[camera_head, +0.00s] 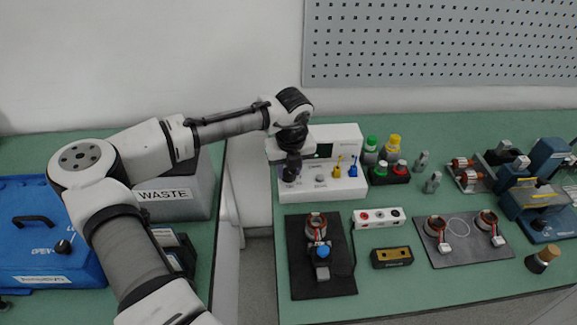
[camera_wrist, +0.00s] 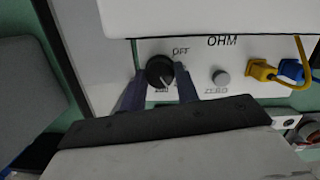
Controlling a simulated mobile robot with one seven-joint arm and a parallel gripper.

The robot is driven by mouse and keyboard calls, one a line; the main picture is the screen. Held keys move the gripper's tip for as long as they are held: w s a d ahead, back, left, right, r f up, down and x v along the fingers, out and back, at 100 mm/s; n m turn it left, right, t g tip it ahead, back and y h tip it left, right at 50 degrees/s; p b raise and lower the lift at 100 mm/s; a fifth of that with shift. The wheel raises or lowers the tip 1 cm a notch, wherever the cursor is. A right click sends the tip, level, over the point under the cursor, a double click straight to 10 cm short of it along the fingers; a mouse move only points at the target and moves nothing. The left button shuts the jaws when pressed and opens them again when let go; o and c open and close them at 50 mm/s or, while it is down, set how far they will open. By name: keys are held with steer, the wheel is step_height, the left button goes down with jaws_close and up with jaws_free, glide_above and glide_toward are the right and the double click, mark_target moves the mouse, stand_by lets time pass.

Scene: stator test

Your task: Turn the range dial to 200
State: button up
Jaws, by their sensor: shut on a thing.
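The white ohm meter (camera_head: 347,134) stands at the back left of the right-hand green bench. In the wrist view its panel (camera_wrist: 205,60) carries the black range dial (camera_wrist: 160,71), between a label reading OFF at upper right and one that looks like 200 just below. A light mark on the dial seems to point to the lower right; its exact setting is hard to read. My gripper (camera_wrist: 160,80) has one finger on each side of the dial and is shut on it. In the head view my gripper (camera_head: 291,172) hides the dial.
A ZERO knob (camera_wrist: 221,78) sits right of the dial, then yellow (camera_wrist: 262,72) and blue (camera_wrist: 292,70) plugs. Bottles with green and yellow caps (camera_head: 393,145) stand right of the meter. A dark mat (camera_head: 300,255) with a stator lies in front.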

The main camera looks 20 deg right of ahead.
mark_target(289, 172)
steer(key=m+p, duration=0.1)
steer(key=m, duration=0.1)
steer(key=m+p, duration=0.1)
steer(key=shift+r+m+h, duration=0.2)
steer(key=shift+m+h, duration=0.1)
steer(key=shift+m, duration=0.1)
steer(key=m, duration=0.2)
steer(key=shift+f+m+p, duration=0.15)
steer(key=shift+m+p, duration=0.25)
steer(key=o, duration=0.7)
steer(key=shift+d, duration=0.15)
step_height(289, 172, up, 3)
steer(key=shift+f+p, duration=0.2)
steer(key=shift+p, duration=1)
steer(key=shift+r+b, duration=0.3)
steer(key=shift+r, duration=1.35)
